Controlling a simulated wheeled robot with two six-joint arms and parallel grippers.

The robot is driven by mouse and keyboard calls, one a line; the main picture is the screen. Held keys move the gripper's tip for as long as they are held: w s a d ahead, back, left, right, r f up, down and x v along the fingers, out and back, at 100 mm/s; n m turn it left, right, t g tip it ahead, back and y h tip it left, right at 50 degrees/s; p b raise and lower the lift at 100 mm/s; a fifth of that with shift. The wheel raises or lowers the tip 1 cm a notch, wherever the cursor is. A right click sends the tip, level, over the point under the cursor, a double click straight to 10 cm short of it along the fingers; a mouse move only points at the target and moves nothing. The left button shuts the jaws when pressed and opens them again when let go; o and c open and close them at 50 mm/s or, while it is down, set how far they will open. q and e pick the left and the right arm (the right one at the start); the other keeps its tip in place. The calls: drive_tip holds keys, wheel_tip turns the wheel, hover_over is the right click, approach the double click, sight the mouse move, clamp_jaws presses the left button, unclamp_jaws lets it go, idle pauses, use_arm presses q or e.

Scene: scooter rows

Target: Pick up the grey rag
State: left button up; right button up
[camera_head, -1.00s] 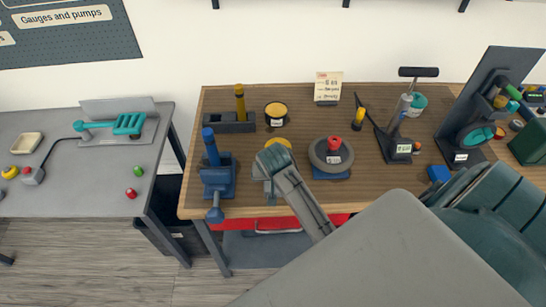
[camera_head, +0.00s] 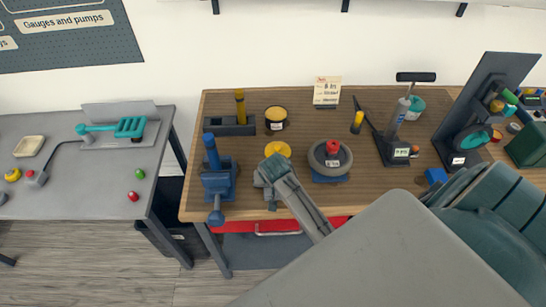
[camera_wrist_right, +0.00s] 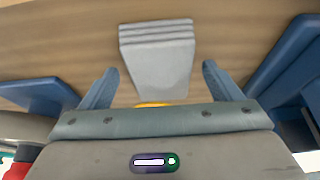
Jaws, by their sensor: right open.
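The grey rag (camera_wrist_right: 157,58) lies as a folded, layered stack on the wooden bench, seen in the right wrist view. My right gripper (camera_wrist_right: 160,85) is open, its two blue-grey fingers apart on either side of the rag's near end. Nothing is clamped between them. In the head view my right gripper (camera_head: 267,183) is over the front part of the bench, between the blue vise and the wheel. The rag cannot be made out there; my wrist and forearm cover that spot. My left gripper is not in view.
A blue vise (camera_head: 218,180) stands left of the gripper and a wheel with a red knob (camera_head: 330,160) right of it. A yellow round lid (camera_head: 278,149) is just behind. A pump (camera_head: 395,140) stands farther right. A grey table (camera_head: 80,190) is at left.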

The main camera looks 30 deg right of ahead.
idle(0.3)
drive_tip(key=c, duration=1.1)
